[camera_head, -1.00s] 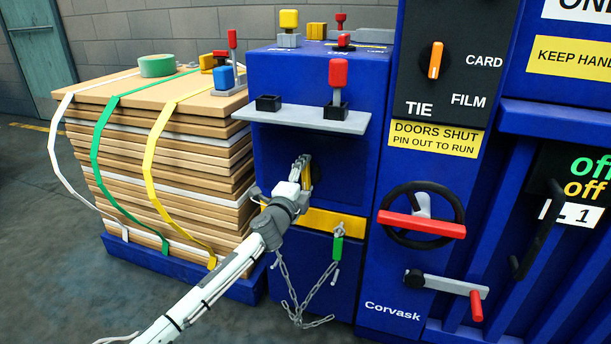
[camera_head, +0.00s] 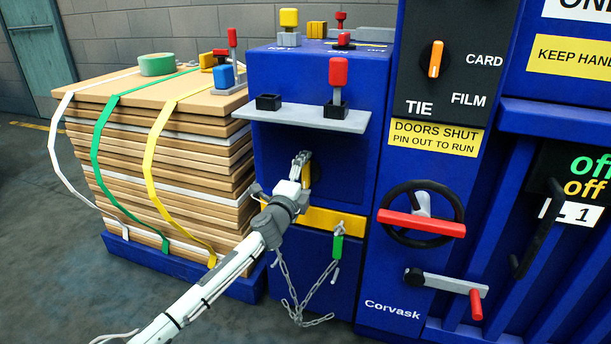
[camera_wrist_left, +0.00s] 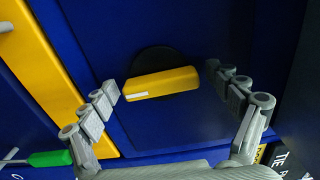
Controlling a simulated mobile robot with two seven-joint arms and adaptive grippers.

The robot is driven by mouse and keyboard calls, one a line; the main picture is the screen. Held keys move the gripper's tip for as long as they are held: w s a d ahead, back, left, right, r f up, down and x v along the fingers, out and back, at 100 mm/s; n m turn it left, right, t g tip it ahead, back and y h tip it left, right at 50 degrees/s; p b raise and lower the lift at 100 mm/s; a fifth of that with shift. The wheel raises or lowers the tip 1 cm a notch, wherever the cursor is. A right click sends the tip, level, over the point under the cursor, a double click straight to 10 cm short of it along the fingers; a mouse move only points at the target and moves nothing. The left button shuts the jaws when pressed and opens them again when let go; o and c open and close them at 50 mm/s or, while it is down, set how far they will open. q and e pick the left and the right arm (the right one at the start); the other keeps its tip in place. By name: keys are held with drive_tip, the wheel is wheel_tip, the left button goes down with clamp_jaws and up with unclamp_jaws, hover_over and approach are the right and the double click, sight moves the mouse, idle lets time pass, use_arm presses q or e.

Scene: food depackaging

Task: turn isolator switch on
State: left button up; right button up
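The isolator switch is a yellow bar handle (camera_wrist_left: 165,82) on a round black disc (camera_wrist_left: 155,58), set in the blue cabinet front. In the left wrist view the handle lies nearly level, its right end a little higher, with a white mark at its left end. My left gripper (camera_wrist_left: 161,79) is open, one finger near each end of the handle; a small gap shows on both sides. In the head view the left gripper (camera_head: 302,166) is at the cabinet's recess and covers part of the switch (camera_head: 315,173). My right gripper is out of view.
A grey shelf (camera_head: 300,117) with a red-topped lever juts out above the left gripper. A yellow bar (camera_head: 333,221), hanging chain (camera_head: 300,303) and green tag (camera_head: 337,248) are below. A black handwheel (camera_head: 421,213) is to the right, a strapped cardboard stack (camera_head: 170,150) to the left.

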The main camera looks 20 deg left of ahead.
use_arm(q)
drive_tip(key=shift+s, duration=0.15)
drive_tip(key=s, duration=1.1)
drive_tip(key=shift+s+a, duration=0.2)
drive_tip(key=shift+s, duration=0.2)
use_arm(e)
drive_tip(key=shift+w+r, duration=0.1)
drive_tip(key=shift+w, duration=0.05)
use_arm(q)
drive_tip(key=s+a+f+n+g+y+p, duration=0.1)
drive_tip(key=s+a+f+n+g+y, duration=0.15)
drive_tip(key=s+f+n, duration=0.45)
drive_tip(key=s+a+f+n+g+y, duration=0.1)
drive_tip(key=s+a+f+n+g, duration=0.3)
drive_tip(key=f, duration=0.5)
drive_tip(key=s+d+f+n+g, duration=0.1)
drive_tip(key=s+f+n+g, duration=0.2)
drive_tip(key=s, duration=0.9)
drive_tip(key=s+d+f+n+g+h, duration=0.1)
drive_tip(key=s+f+n+g, duration=0.2)
drive_tip(key=s+f, duration=0.6)
drive_tip(key=s+g, duration=0.2)
drive_tip(key=s, duration=0.1)
drive_tip(key=shift+s+d+f+p, duration=0.2)
drive_tip(key=shift+s+d+p, duration=0.05)
drive_tip(key=shift+d+p, duration=0.15)
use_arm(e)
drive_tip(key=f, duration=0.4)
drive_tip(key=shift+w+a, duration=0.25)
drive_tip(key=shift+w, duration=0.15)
